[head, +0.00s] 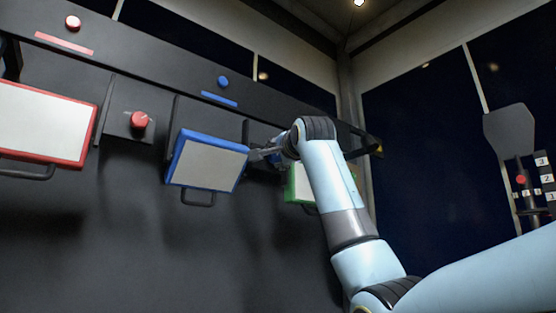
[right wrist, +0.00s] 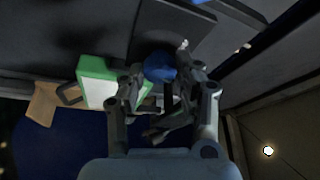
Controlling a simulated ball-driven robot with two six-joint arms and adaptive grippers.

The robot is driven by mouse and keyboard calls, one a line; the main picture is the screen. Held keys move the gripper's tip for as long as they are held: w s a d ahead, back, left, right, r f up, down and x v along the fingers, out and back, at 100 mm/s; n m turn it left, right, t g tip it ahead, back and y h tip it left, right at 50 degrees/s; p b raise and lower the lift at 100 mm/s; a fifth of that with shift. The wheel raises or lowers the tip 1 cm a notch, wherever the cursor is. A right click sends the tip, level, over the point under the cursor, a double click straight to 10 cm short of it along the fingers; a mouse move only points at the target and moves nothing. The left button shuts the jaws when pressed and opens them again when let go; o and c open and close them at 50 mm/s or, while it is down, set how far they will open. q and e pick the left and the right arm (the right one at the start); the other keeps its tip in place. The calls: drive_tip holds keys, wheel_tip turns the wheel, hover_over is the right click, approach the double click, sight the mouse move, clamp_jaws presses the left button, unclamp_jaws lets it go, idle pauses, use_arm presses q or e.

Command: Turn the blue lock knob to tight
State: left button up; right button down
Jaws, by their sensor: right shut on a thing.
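The blue lock knob (right wrist: 160,67) sits on a dark plate and shows between the fingertips of my right gripper (right wrist: 166,80) in the right wrist view. The gripper is shut on the knob. In the head view my right gripper (head: 264,153) is at the wall just right of the blue-framed panel (head: 208,162), and it mostly hides the knob there. I cannot read any tight mark or the knob's turn angle. My left gripper is in neither view.
A red knob (head: 139,120) is left of the blue-framed panel, beside a red-framed panel (head: 42,122). A green-framed panel (head: 299,184) is partly behind my right arm.

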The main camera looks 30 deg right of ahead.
drive_tip(key=shift+m+g, duration=0.9)
drive_tip(key=shift+m, duration=1.4)
drive_tip(key=c, duration=0.9)
unclamp_jaws()
drive_tip(key=shift+c, duration=0.2)
drive_tip(key=shift+r, duration=0.1)
drive_tip(key=v, duration=1.2)
